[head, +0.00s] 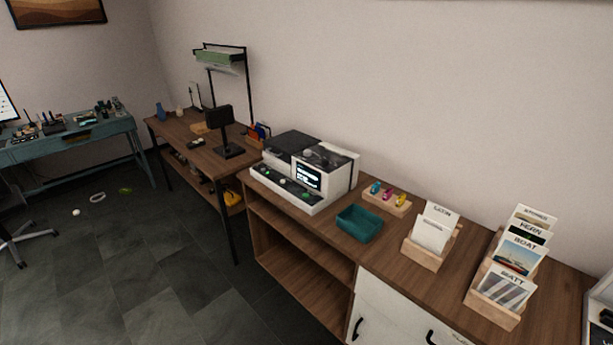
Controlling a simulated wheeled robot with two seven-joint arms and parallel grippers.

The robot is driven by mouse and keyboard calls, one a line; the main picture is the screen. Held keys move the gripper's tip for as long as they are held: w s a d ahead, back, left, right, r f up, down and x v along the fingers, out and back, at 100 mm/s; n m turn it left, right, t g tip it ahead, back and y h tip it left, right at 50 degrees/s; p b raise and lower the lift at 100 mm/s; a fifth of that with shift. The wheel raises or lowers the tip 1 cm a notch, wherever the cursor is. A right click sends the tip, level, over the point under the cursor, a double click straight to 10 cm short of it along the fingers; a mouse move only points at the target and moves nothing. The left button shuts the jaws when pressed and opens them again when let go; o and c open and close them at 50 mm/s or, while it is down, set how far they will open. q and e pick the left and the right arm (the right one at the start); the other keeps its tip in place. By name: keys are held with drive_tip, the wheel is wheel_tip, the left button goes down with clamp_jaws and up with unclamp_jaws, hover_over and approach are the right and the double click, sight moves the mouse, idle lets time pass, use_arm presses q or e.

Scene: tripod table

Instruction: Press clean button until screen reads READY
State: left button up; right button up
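A white and dark grey machine (292,192) stands on the wooden cabinet top near the middle of the head view. Its small dark screen (308,178) faces forward with lit white lines, too small to read. A dark control strip (285,184) along its low front carries a few small buttons, some greenish and one pale. I cannot tell which one is the clean button. Neither of my grippers is in view, and nothing touches the machine.
A teal tray (359,224) and a wooden holder with coloured bottles (386,198) stand right of the machine. Card racks (432,236) stand further right. A wooden desk (190,142) is to the left. The floor (150,270) before the cabinet is mostly clear, with small items at far left.

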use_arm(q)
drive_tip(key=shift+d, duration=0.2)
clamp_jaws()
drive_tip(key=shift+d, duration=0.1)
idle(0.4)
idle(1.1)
